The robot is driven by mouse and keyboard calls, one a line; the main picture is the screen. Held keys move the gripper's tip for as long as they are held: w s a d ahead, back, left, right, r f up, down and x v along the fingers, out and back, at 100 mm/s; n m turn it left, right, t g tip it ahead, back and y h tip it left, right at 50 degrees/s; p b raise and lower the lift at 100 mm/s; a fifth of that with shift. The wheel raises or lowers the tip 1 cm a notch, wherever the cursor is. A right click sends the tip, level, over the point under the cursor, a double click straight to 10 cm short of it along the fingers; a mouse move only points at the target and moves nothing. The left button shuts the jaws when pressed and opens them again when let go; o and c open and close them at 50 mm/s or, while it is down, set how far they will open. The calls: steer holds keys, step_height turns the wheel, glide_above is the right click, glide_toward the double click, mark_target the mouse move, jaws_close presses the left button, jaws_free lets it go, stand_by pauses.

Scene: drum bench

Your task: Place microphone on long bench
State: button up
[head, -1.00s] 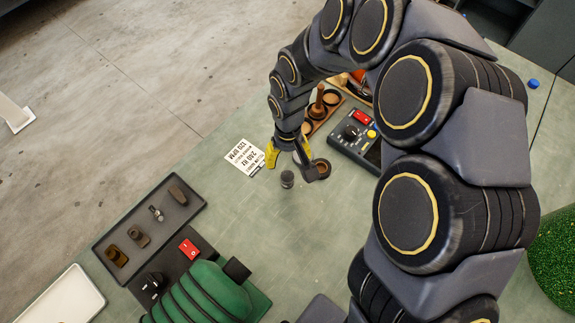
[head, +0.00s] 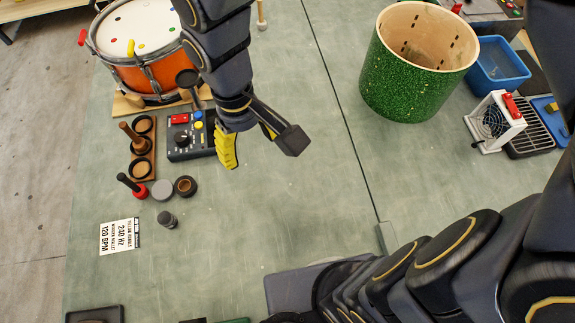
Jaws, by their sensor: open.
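My gripper (head: 258,147) is open and empty, with one yellow finger and one dark finger pad spread apart over the green long bench (head: 285,215). A small dark grey, round-topped cylinder (head: 167,219) stands on the bench at the left, apart from my gripper. It may be the microphone, but I cannot tell for certain. A dark round-headed piece (head: 187,78) beside the drum is partly hidden by my arm.
An orange drum (head: 140,65) and a control box (head: 188,138) stand near my gripper. A printed card (head: 119,236) and a wooden rack (head: 143,150) lie left. A green shell (head: 410,65), blue bin (head: 497,65) and fan (head: 493,122) stand right. The middle is clear.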

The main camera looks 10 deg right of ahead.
steer(key=s+d+r+m, duration=0.2)
steer(key=s+d, duration=0.3)
steer(key=s+d+r+m+g, duration=0.1)
steer(key=s+d+m, duration=0.2)
steer(key=s+d, duration=0.2)
steer(key=shift+s+r+m+y, duration=0.3)
steer(key=shift+s+r, duration=0.1)
steer(key=shift+s, duration=0.2)
